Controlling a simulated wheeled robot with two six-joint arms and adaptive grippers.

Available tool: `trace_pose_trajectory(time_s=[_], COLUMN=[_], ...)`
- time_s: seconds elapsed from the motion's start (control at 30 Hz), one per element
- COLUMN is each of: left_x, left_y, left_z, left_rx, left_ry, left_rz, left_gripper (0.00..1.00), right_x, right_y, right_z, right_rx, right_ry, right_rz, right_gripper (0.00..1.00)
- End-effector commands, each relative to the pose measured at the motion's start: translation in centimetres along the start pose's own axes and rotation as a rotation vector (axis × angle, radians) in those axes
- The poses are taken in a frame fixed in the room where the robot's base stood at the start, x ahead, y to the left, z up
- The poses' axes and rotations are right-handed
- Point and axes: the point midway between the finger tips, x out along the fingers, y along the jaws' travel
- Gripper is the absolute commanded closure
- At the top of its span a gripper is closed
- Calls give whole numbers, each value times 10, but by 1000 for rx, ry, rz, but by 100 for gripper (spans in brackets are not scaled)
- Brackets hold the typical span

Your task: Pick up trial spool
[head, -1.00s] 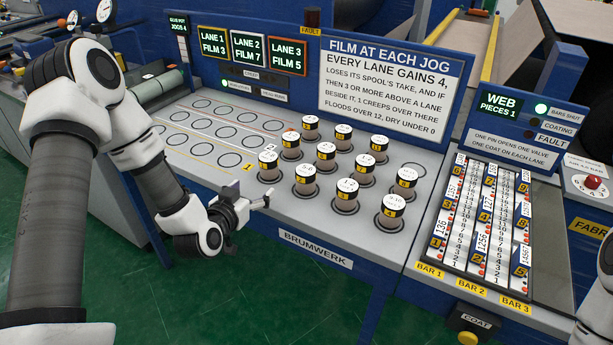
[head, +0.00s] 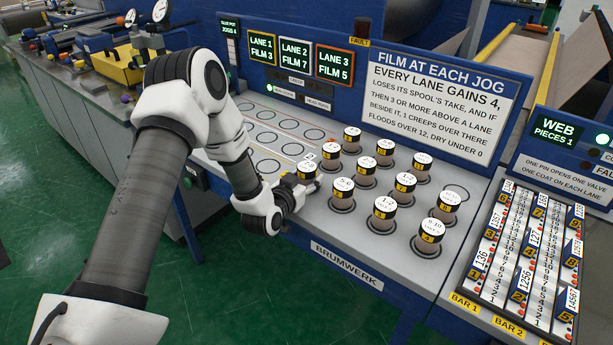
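Several small spools with white tops, black bands and yellow number tags stand in ringed seats on the grey bench top (head: 300,232). None can be read as the trial spool by name. My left gripper (head: 307,188) is at the front-left spool (head: 307,169), low in front of it and covering its lower part. The fingers are small here, so I cannot tell whether they are open or closed on it. The neighbouring spool (head: 342,192) stands upright just right of the gripper. My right gripper is out of view.
Empty ringed seats (head: 266,138) lie left of the spools. A sign panel (head: 425,100) rises behind. A sloped board of numbered bars (head: 530,260) stands at the right.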

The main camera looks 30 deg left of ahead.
Motion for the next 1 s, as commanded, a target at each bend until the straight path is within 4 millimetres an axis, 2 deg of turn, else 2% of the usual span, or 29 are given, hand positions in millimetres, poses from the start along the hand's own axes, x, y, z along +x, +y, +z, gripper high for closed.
trace_pose_trajectory(time_s=[0.03,0.07,0.47,0.73,0.87,1.0], left_x=[0,0,-1,-6,-26,-56], left_y=[0,0,0,0,13,32], left_z=[0,0,-3,-33,-30,-27], left_rx=[0,0,0,-1,0,2], left_ry=[-1,-1,-2,2,-4,-3], left_rz=[0,0,0,-1,3,3], left_gripper=[81,86,87,87,87,87], right_x=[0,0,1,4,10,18], right_y=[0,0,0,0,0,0], right_z=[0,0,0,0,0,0], right_rx=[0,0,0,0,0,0], right_ry=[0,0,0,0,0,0], right_rz=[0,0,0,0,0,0], right_gripper=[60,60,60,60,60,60])
